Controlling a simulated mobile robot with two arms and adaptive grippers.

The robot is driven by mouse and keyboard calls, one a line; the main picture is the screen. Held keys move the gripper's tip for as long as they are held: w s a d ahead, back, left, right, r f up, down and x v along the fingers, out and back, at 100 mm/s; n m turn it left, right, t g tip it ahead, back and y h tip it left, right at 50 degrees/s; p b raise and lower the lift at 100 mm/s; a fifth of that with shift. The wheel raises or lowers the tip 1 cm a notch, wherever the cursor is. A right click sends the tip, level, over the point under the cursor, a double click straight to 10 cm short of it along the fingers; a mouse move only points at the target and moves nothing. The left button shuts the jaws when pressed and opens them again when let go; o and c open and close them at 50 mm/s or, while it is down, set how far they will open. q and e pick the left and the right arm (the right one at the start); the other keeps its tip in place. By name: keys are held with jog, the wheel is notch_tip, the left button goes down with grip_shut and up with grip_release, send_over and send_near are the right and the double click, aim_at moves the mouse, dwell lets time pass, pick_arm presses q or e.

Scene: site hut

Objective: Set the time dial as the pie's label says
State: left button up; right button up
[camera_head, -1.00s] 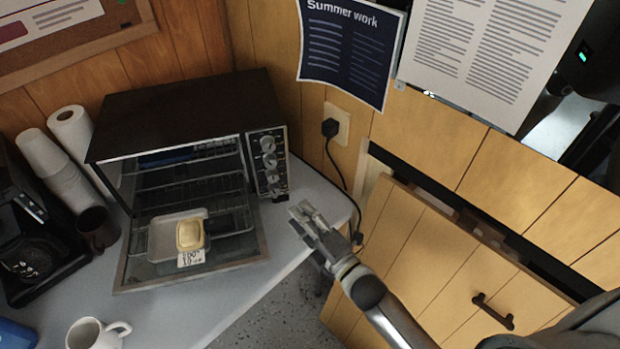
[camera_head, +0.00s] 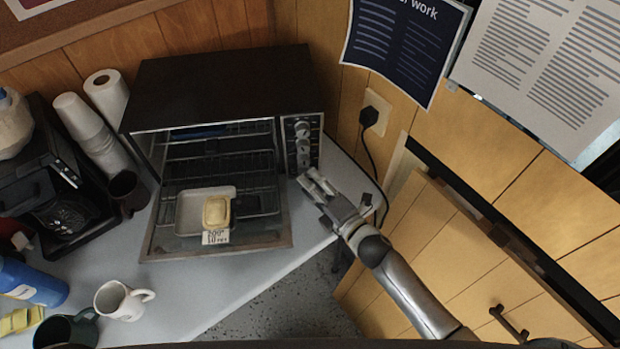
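The toaster oven (camera_head: 225,85) stands on the counter with its door folded down. Its control panel, on the right of the front, has a column of dials; the upper dial (camera_head: 302,128), middle dial (camera_head: 303,145) and lower dial (camera_head: 304,160) show. The pie (camera_head: 216,211) sits on a light tray (camera_head: 188,212) over the open door. Its label (camera_head: 215,238) seems to read 200° and 10 min, in small blurred print. My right gripper (camera_head: 309,179) is just below the lower dial, empty, its fingers slightly apart. It may hide the panel's bottom; contact cannot be told. My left gripper is not in view.
A white mug (camera_head: 120,301), a dark mug (camera_head: 128,190), paper cups (camera_head: 90,128) and a coffee maker (camera_head: 50,200) stand to the left. A power cord (camera_head: 372,160) hangs from the wall socket (camera_head: 376,112) right of the oven. A wooden cabinet door (camera_head: 430,250) is at the right.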

jog(key=shift+w+a, duration=0.3)
jog(key=shift+w, duration=0.1)
jog(key=shift+w+a, duration=0.1)
jog(key=shift+w, duration=0.05)
jog(key=shift+w+a, duration=0.1)
jog(key=c, duration=0.7)
jog(key=shift+f, duration=0.15)
jog(key=shift+c, duration=0.2)
jog(key=m+b, duration=0.1)
jog(key=b, duration=0.1)
jog(key=m+t+b, duration=0.1)
jog(key=m+b, duration=0.1)
jog(key=b, duration=0.1)
jog(key=shift+f+y, duration=0.4)
jog(key=shift+r+m+t+y+b, duration=0.2)
jog(key=shift+m+t+y+b, duration=0.15)
jog(key=shift+m+b, duration=0.6)
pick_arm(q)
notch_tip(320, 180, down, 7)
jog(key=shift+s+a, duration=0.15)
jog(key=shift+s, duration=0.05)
